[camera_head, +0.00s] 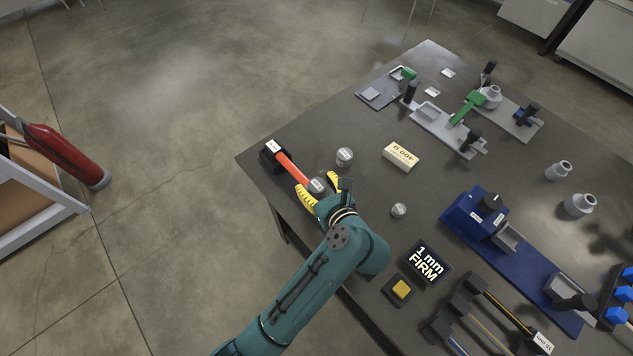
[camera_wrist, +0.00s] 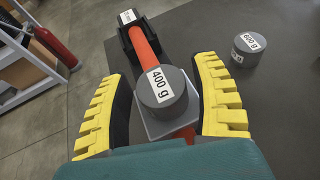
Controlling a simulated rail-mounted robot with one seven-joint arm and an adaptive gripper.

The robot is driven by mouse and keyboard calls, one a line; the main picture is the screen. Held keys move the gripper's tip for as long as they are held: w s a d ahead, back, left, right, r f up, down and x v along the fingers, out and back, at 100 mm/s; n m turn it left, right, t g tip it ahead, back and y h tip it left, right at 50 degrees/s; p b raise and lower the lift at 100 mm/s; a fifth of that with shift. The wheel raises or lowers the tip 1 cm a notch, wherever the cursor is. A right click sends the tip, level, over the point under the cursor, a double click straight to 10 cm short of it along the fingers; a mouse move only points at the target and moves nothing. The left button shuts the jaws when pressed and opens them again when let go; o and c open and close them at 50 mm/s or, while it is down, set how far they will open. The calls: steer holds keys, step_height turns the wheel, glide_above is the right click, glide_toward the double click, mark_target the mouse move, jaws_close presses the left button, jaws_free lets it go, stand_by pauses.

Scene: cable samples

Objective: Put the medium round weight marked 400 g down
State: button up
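The grey round weight marked 400 g (camera_wrist: 162,92) sits on a pale square plate (camera_wrist: 172,126) at the near end of a red strip (camera_wrist: 144,42). It also shows in the head view (camera_head: 318,186), at the table's left edge. My gripper (camera_head: 319,188) reaches around it, with one yellow finger on each side. In the wrist view my gripper (camera_wrist: 162,105) is open, and narrow gaps show between the dark finger pads and the weight. The weight's underside is hidden.
A black block (camera_head: 270,154) holds the strip's far end. A weight marked 600 g (camera_wrist: 248,48) stands close on the right. A smaller weight (camera_head: 398,210), a cream 400 g block (camera_head: 401,156) and a "1 mm FIRM" sign (camera_head: 427,263) are on the table (camera_head: 325,130).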

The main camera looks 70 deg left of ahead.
steer(key=shift+r, duration=0.1)
steer(key=p+v, duration=0.3)
steer(key=v, duration=0.9)
steer(key=shift+r, duration=0.1)
steer(key=w+d+r+n+t+h, duration=0.4)
steer(key=w+d+r+n+t, duration=0.5)
steer(key=w+d+r+t, duration=0.65)
steer(key=s+d+r+n+t+h, duration=0.2)
steer(key=d+r+n+t+h, duration=0.1)
steer(key=d+r, duration=0.5)
steer(key=s+d+r+n+t+h, duration=0.3)
steer(key=d+r+t+h, duration=0.3)
steer(key=r, duration=0.9)
steer(key=shift+d+r+n+h, duration=0.3)
steer(key=shift+d+n+h, duration=0.25)
steer(key=shift+d, duration=0.35)
